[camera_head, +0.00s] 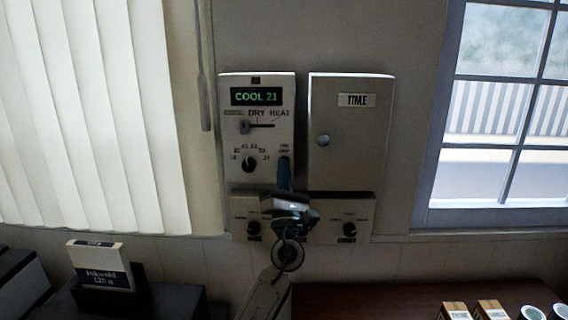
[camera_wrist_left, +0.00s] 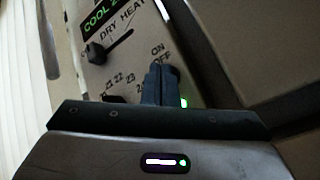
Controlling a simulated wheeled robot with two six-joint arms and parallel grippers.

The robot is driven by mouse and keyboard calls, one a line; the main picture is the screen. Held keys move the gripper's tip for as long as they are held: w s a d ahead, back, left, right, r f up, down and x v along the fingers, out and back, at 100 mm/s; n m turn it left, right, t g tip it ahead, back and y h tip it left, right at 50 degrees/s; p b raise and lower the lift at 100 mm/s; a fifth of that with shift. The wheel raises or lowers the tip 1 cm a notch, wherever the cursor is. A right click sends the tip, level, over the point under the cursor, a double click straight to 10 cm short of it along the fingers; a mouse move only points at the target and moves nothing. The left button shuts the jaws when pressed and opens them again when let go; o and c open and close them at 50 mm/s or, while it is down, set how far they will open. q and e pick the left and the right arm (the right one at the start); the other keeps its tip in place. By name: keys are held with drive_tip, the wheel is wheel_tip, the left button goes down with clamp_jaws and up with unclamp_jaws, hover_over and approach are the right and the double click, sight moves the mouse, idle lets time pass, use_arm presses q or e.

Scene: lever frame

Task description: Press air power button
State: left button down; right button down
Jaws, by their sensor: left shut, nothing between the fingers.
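The air control panel (camera_head: 233,120) is a pale box on the wall with a green "COOL 21" display (camera_head: 257,96). It has a mode slider (camera_head: 245,127) and a black temperature dial (camera_head: 249,163). Its ON/OFF label (camera_wrist_left: 160,53) shows in the left wrist view at the panel's right side. My left gripper (camera_head: 285,166) is shut and empty, its tips just below that label. It also shows in the left wrist view (camera_wrist_left: 159,76). The power button is largely hidden behind the fingers. A small green light (camera_wrist_left: 184,103) shows beside them. I cannot tell whether the tips touch the panel.
A grey box marked "TIME" (camera_head: 350,135) with a round knob is mounted just right. Blinds (camera_head: 90,110) hang left and a window (camera_head: 505,110) is right. A labelled carton (camera_head: 100,266) and small boxes stand below.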

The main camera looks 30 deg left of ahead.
idle(0.4)
use_arm(q)
drive_tip(key=shift+s+d+p, duration=0.3)
drive_tip(key=shift+s+d, duration=0.1)
drive_tip(key=shift+s, duration=0.3)
drive_tip(key=s+d, duration=0.1)
drive_tip(key=s, duration=0.1)
drive_tip(key=s+d+p, duration=0.1)
drive_tip(key=s, duration=0.1)
drive_tip(key=shift+s+d, duration=0.1)
drive_tip(key=shift+d, duration=0.2)
idle(0.4)
